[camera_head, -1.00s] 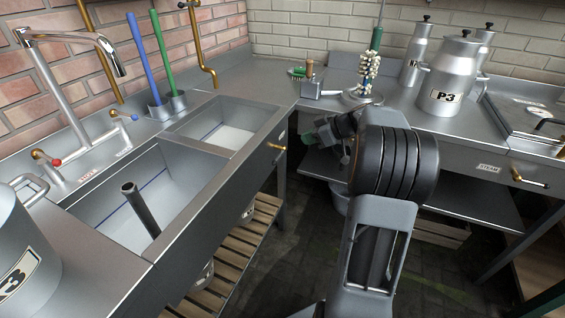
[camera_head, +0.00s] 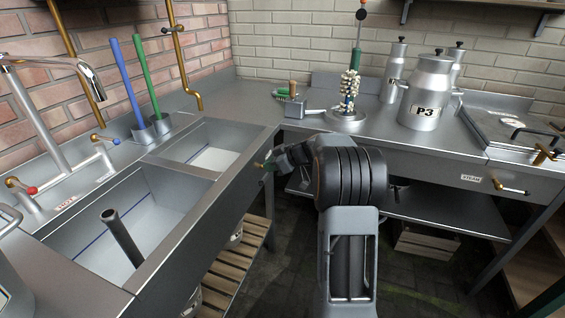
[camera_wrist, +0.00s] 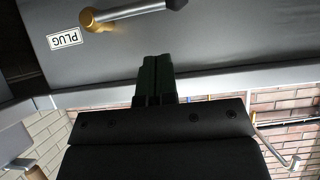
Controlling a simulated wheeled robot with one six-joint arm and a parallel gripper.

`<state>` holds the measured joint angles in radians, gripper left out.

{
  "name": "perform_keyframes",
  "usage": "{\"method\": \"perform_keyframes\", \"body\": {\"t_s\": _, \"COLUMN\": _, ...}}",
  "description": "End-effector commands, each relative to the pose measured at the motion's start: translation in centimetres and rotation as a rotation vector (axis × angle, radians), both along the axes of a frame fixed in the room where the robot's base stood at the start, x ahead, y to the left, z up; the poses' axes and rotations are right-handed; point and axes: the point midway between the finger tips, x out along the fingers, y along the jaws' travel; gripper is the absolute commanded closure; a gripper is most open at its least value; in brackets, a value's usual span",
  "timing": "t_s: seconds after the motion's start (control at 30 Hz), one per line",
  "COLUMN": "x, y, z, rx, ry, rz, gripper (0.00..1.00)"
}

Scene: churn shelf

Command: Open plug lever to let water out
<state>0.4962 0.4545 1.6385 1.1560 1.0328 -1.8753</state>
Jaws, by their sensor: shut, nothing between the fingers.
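The plug lever (camera_wrist: 135,10) has a brass base and a grey handle, near the top edge of the wrist view. A white PLUG label (camera_wrist: 66,39) sits beside it on the grey sink front. My gripper (camera_wrist: 154,62) is shut and empty, its dark fingertips below the lever in that picture and apart from it. In the head view my gripper (camera_head: 268,166) is at the sink's front, with a small brass bit of the lever (camera_head: 257,164) showing by its tips. The near sink basin (camera_head: 160,205) holds an upright grey pipe (camera_head: 122,238).
A second basin (camera_head: 215,147) lies beyond the near one. A steam lever (camera_head: 512,187) is on the right counter's front. A P3 can (camera_head: 428,92) stands on that counter. A slatted wooden rack (camera_head: 235,268) is under the sink. Dark floor lies open between the counters.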

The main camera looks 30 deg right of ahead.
Motion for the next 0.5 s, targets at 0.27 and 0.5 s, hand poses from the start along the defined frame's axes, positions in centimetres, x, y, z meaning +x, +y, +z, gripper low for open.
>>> {"method": "perform_keyframes", "body": {"t_s": 0.27, "x": 0.5, "y": 0.5, "z": -3.2, "rx": 0.0, "ry": 0.002, "rz": 0.0, "gripper": 1.0}}
{"method": "perform_keyframes", "body": {"t_s": 0.5, "x": 0.6, "y": 0.7, "z": -4.0, "rx": 0.0, "ry": 0.0, "rz": 0.0, "gripper": 1.0}}
